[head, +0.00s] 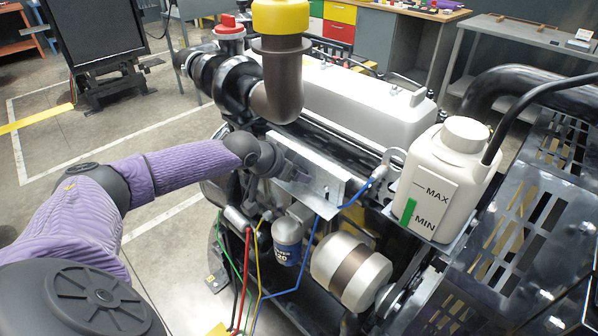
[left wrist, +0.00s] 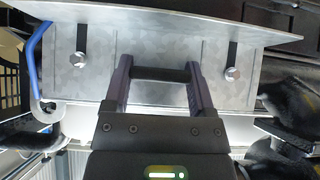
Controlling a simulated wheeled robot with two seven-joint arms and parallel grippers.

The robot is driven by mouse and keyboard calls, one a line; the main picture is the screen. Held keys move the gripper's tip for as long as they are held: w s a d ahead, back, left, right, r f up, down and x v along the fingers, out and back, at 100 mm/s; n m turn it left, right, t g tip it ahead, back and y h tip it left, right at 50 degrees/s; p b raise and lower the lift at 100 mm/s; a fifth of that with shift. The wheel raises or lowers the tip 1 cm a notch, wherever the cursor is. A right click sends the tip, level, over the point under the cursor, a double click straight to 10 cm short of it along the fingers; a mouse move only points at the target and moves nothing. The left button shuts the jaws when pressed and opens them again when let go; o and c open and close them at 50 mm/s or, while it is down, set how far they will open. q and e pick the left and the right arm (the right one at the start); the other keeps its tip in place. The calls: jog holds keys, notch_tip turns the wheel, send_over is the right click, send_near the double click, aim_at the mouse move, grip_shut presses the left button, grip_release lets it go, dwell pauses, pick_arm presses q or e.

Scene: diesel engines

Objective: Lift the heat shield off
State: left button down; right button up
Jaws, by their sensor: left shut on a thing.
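The heat shield (head: 328,185) is a bent, shiny grey metal plate on the near side of the engine, below the white valve cover. My left gripper (head: 288,172) is at the shield's face. In the wrist view its fingers (left wrist: 160,72) stand either side of a dark bar handle on the plate and are shut on it. My right gripper is in neither view.
A coolant tank (head: 440,185) stands right of the shield. A brown pipe with a yellow cap (head: 280,15) rises behind it. A blue hose (left wrist: 34,60) runs close by the shield's left end in the wrist view. Coloured wires and a blue filter (head: 287,240) sit below.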

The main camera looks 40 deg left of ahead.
aim_at(301, 163)
pick_arm(q)
jog(key=r, duration=0.1)
jog(key=r+p, duration=0.1)
jog(key=r, duration=0.2)
jog(key=shift+s+a+p, duration=0.1)
jog(key=shift+s+p, duration=0.25)
jog(key=shift+p, duration=0.05)
jog(key=s+a+b, duration=0.1)
jog(key=s+b, duration=0.1)
jog(key=s, duration=1.5)
jog(key=shift+s+a+f+b, duration=0.15)
jog(key=shift+f+b, duration=0.05)
jog(key=shift+b, duration=0.1)
jog(key=shift+r, duration=0.1)
notch_tip(301, 163, up, 6)
jog(key=p, duration=0.6)
